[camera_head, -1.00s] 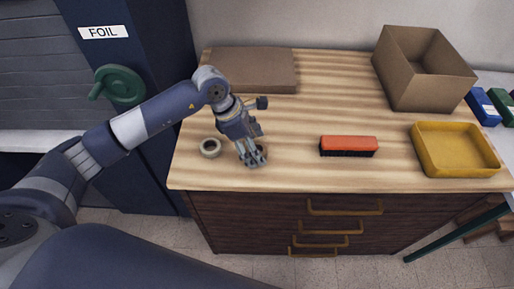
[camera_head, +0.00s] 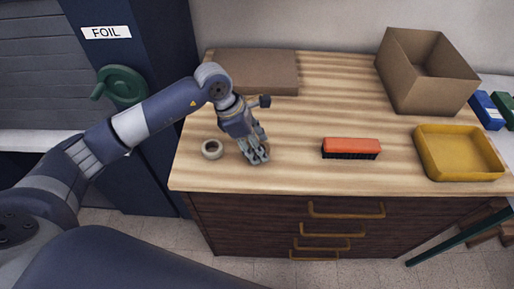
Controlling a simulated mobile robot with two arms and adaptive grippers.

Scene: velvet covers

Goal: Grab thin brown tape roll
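My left gripper (camera_head: 257,157) points down at the wooden top, left of the middle, with its fingertips low near the surface. Its fingers look close together, but whether they are shut on anything cannot be made out. A small brownish patch shows beside the fingers; a thin brown tape roll there would be mostly hidden by the gripper. My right gripper is out of view.
An orange brush (camera_head: 351,146) with dark bristles lies right of the gripper. A yellow tray (camera_head: 429,168) and an open cardboard box (camera_head: 400,87) stand at the right. A flat brown board (camera_head: 258,68) lies at the back. The wooden top (camera_head: 310,110) is clear between them.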

